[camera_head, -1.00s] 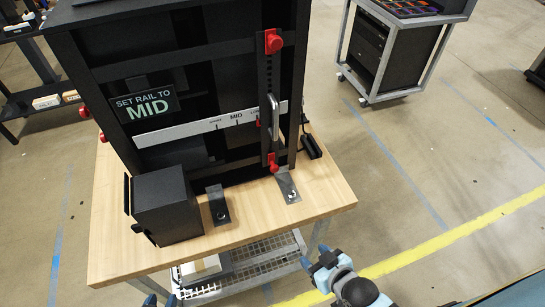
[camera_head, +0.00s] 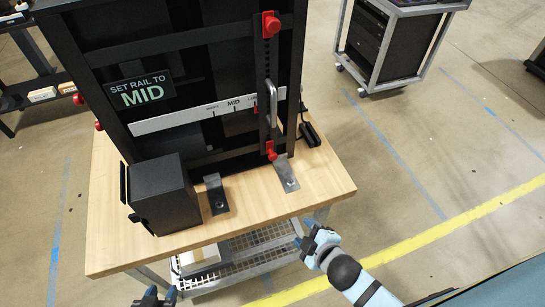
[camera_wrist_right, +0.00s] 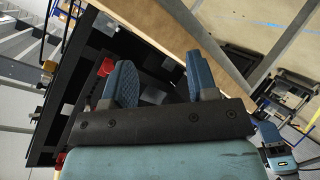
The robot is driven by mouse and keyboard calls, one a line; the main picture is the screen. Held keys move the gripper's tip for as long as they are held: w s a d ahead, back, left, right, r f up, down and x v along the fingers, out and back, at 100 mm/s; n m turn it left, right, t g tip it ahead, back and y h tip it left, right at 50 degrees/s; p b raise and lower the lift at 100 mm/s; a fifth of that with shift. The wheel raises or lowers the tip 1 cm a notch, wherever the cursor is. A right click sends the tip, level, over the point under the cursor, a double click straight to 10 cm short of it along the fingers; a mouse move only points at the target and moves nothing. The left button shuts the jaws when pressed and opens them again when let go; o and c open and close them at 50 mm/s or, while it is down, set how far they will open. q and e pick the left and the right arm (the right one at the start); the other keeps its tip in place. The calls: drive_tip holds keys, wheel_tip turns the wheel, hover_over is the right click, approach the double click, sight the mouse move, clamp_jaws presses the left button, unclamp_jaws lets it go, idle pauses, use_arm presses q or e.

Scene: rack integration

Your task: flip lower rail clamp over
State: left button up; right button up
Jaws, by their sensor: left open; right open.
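The lower rail clamp (camera_head: 271,151) is a small red piece at the bottom end of the black vertical rail (camera_head: 265,75) on the rack's front. Its exact flip position is too small to tell. A red upper clamp (camera_head: 270,24) sits at the rail's top. My right gripper (camera_head: 314,238) is open and empty, off the table's front edge, below and right of the lower clamp and apart from it. Its two blue fingers (camera_wrist_right: 160,80) show in the right wrist view, with a red part of the rack behind them. My left gripper (camera_head: 155,295) is open and empty at the bottom edge.
The black rack (camera_head: 185,60) stands on a wooden table (camera_head: 265,205). A black box (camera_head: 163,195) and two metal brackets (camera_head: 216,194) (camera_head: 287,175) are at its foot. A silver handle (camera_head: 271,102) stands out from the rail.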

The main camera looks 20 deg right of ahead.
drive_tip(key=w+r+n+t+h+b, duration=0.15)
drive_tip(key=w+n, duration=0.25)
drive_tip(key=n, duration=0.5)
drive_tip(key=n+t+b, duration=0.1)
drive_tip(key=n+t, duration=0.4)
drive_tip(key=n, duration=0.7)
approach(274, 158)
drive_tip(key=w+p, duration=0.1)
drive_tip(key=w, duration=0.3)
drive_tip(key=w+p, duration=0.1)
drive_tip(key=w, duration=0.4)
drive_tip(key=shift+w+a+r, duration=0.1)
drive_tip(key=shift+w+a, duration=0.1)
drive_tip(key=shift+w, duration=0.7)
